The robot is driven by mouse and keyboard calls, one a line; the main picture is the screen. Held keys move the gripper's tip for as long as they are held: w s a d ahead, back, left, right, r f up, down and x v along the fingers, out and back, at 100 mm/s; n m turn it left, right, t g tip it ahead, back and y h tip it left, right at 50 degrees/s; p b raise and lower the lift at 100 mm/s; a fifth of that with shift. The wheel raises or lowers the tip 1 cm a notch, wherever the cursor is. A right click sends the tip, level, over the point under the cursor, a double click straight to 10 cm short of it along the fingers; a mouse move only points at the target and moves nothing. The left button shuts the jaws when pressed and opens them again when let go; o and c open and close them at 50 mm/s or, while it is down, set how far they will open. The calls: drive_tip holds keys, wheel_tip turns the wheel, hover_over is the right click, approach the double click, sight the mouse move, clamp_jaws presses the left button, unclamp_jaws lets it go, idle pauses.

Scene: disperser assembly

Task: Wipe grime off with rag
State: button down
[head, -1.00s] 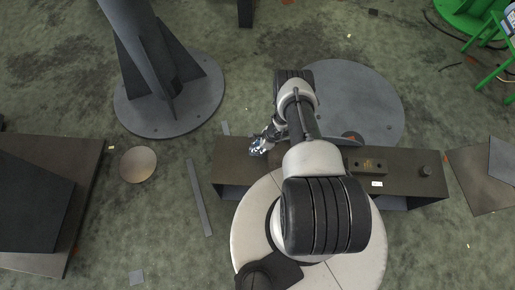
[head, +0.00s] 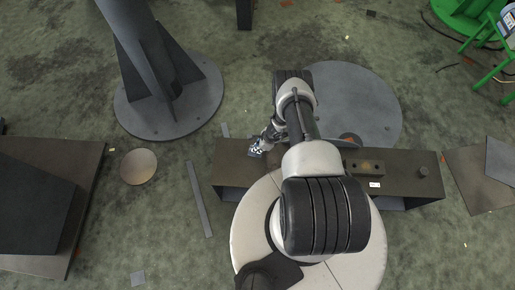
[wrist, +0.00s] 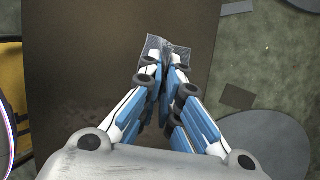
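My gripper (wrist: 165,68) is shut on a grey rag (wrist: 153,44), whose crumpled edges stick out past the fingertips in the wrist view. My gripper (head: 263,144) also shows in the head view, over the left part of a dark brown metal bench (head: 228,164). The rag is at or just above the bench top (wrist: 90,40); I cannot tell whether it touches. A faint dark, speckled patch that looks like grime (wrist: 85,115) lies on the bench top left of my fingers. My arm hides the middle of the bench.
A block with a hole (head: 366,166) and a small knob (head: 423,171) stand on the bench's right part. A finned column on a round base (head: 150,125) stands at the upper left. A flat strip (head: 199,198) and round plate (head: 138,166) lie on the floor.

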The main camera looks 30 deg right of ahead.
wheel_tip(320, 180, up, 10)
drive_tip(key=p, duration=0.7)
drive_tip(key=shift+w+p, duration=0.2)
drive_tip(key=shift+p, duration=0.15)
